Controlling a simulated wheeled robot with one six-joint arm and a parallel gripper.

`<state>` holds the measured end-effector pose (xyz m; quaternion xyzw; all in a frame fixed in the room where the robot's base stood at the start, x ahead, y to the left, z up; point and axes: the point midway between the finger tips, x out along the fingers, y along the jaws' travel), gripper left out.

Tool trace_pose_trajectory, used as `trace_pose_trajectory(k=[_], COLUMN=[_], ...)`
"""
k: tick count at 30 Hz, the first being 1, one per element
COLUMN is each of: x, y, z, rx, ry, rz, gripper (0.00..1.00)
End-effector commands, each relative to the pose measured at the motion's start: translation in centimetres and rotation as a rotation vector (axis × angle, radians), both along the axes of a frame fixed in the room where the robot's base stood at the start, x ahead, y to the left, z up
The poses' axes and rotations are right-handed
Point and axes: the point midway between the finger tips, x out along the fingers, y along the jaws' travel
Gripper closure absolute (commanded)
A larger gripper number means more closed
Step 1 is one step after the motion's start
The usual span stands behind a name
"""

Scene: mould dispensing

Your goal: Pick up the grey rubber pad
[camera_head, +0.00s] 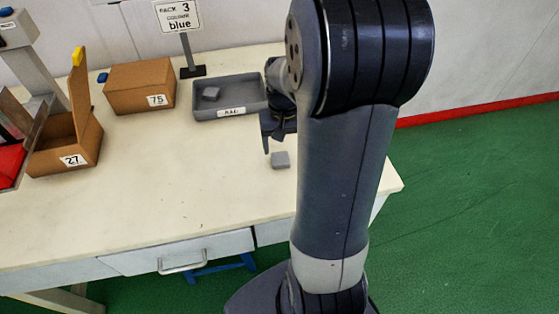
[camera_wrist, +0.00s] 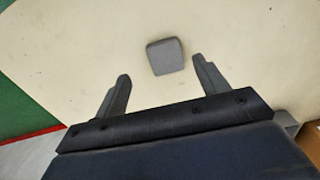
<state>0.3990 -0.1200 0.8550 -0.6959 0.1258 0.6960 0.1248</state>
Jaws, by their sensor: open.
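A small grey rubber pad (camera_head: 280,160) lies flat on the cream table, near its right side. In the wrist view the pad (camera_wrist: 166,56) lies ahead of the open fingers, between their lines and nearer the right one. My gripper (camera_wrist: 161,84) is open, with nothing between its fingers. In the head view my gripper (camera_head: 272,143) is just above and left of the pad, partly hidden by my arm.
A closed box marked 75 (camera_head: 138,84) and an open box marked 27 (camera_head: 45,158) stand on the left of the table (camera_head: 170,190). A sign (camera_head: 178,16) reading "PACK 3 COLOUR blue" stands behind the tray. The table's middle front is clear.

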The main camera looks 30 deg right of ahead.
Motion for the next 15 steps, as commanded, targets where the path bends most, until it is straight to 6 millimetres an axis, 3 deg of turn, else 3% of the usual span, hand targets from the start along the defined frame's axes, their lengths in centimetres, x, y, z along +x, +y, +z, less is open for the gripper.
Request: trace_pose_trajectory(k=[15], x=[0.4], y=[0.5], z=[-5.6], rx=[0.001], ry=[0.001], rz=[-0.002], gripper=[0.31])
